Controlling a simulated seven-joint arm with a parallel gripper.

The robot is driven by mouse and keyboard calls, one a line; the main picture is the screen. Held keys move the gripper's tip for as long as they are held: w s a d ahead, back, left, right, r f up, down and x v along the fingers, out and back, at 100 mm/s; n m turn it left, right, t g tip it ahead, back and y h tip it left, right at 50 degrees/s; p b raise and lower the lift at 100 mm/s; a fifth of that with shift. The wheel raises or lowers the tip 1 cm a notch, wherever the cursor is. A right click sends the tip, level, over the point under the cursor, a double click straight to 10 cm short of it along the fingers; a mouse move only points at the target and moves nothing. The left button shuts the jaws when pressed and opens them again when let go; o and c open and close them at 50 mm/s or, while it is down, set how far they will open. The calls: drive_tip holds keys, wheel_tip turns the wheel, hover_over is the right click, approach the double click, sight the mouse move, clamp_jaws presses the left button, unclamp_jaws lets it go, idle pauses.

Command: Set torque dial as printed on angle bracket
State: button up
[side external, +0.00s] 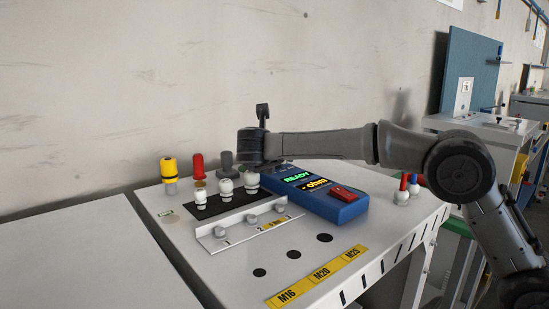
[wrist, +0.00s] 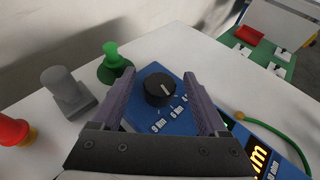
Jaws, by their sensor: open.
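The black torque dial (wrist: 159,88) is on a blue device (wrist: 152,122) in the wrist view, with a short pale mark on top pointing right. Small white Nm markings (wrist: 168,114) lie beside it, hard to read. My gripper (wrist: 158,76) is open, one finger on each side of the dial, with no clear contact. In the side view, the white angle bracket (side external: 230,236) carries several grey bolts and printed numbers. Its small yellow label (side external: 278,222) is too small to read. The device (side external: 325,206) shows a green READY display (side external: 297,177) and a yellow display (side external: 315,184). My arm's end hides the dial there.
A yellow-and-black cylinder (side external: 169,173) and a red-topped one (side external: 198,167) stand at the back left. White knobs stand on a black strip (side external: 210,208). A red button (side external: 347,192) is on the device. Yellow M16, M20, M25 labels (side external: 320,272) mark the front, near dark holes.

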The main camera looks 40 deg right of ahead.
drive_tip(key=shift+w+d, duration=0.1)
drive_tip(key=shift+c, duration=0.4)
clamp_jaws()
drive_tip(key=shift+d+n+t+y, duration=0.1)
drive_tip(key=shift+n+t+y, duration=0.4)
drive_tip(key=shift+n+t, duration=0.2)
drive_tip(key=shift+n+t+y, duration=0.5)
drive_tip(key=shift+n+y, duration=0.3)
drive_tip(key=shift+o, duration=0.4)
unclamp_jaws()
